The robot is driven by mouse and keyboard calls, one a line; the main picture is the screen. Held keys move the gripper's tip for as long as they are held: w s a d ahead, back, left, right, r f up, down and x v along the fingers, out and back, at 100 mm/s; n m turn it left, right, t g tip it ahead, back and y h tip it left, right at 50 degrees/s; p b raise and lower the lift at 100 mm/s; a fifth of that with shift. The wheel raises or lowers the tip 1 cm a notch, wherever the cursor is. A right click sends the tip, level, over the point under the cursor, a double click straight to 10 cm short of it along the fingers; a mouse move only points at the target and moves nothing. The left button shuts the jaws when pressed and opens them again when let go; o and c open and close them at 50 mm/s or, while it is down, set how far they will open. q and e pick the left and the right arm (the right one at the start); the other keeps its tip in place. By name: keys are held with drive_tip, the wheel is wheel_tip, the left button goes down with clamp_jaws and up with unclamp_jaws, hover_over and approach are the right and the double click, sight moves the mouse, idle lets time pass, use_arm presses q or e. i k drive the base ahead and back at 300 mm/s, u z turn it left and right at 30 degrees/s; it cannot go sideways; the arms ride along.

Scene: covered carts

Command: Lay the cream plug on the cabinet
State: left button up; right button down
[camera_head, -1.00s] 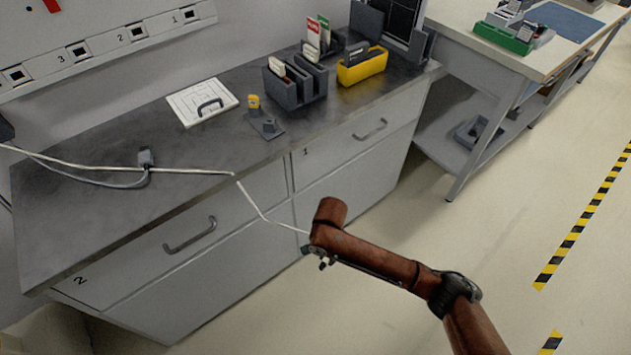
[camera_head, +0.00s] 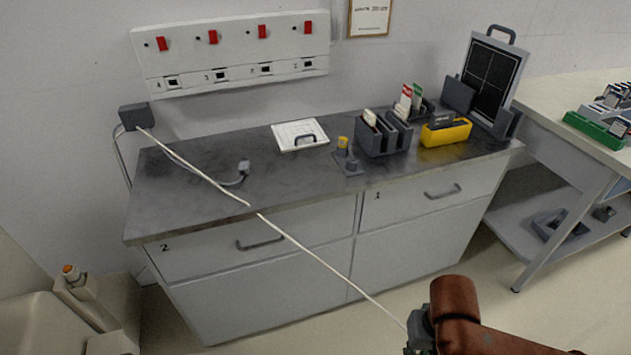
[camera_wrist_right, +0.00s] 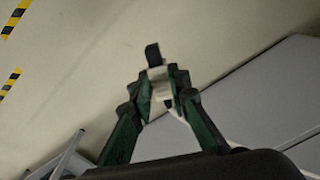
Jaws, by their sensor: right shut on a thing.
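My right gripper (camera_head: 418,335) is at the lower right of the head view, in front of the cabinet and apart from it. In the right wrist view its green fingers (camera_wrist_right: 164,92) are shut on the cream plug (camera_wrist_right: 158,74), which has a dark end. The plug's cream cable (camera_head: 320,262) runs nearly straight from a dark wall box (camera_head: 135,117), across the worktop and over its front edge. The cabinet (camera_head: 205,207) has a dark worktop and numbered drawers. My left gripper is not in view.
A grey plug (camera_head: 244,167) on a grey cable lies on the worktop. A white board with a handle (camera_head: 300,134), a grey rack (camera_head: 382,135) and a yellow caddy (camera_head: 446,132) stand further back and right. The worktop's front left is mostly clear. A bench (camera_head: 570,120) stands at right.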

sight(195, 180)
drive_tip(key=z, duration=1.7)
drive_tip(key=i, duration=1.7)
drive_tip(key=u, duration=3.45)
